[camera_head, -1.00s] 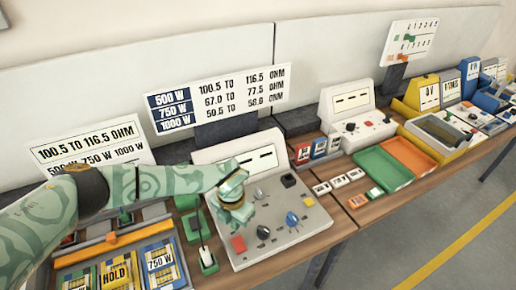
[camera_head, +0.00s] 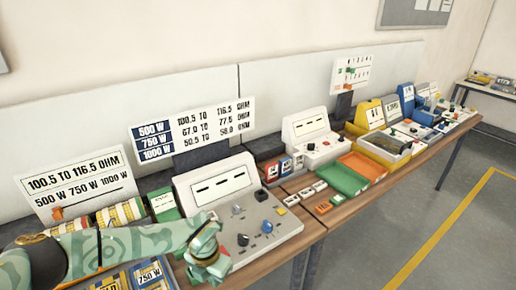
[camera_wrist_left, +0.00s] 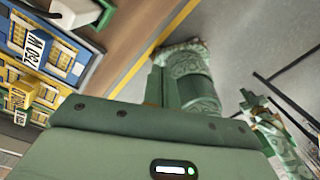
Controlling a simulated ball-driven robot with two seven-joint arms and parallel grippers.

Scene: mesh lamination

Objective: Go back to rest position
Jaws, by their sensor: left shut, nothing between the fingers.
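My left arm comes in from the left over the bench. My left gripper (camera_head: 210,262) is shut and empty, at the lower left corner of the grey control panel (camera_head: 262,222) and in front of it in the view. I cannot tell whether it touches the panel. In the left wrist view, my own green patterned column stands in the middle. Another green patterned part of mine (camera_wrist_left: 268,125), seemingly my right arm's end, shows at the right, too unclear to read its fingers. The head view does not show my right gripper.
A green tray (camera_head: 342,180) and an orange tray (camera_head: 363,166) lie right of the panel. Resistance signs (camera_head: 195,125) stand behind. Labelled packs, including a blue 750 W pack (camera_head: 150,272), lie at the left. Grey floor (camera_head: 400,225) in front of the bench is clear.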

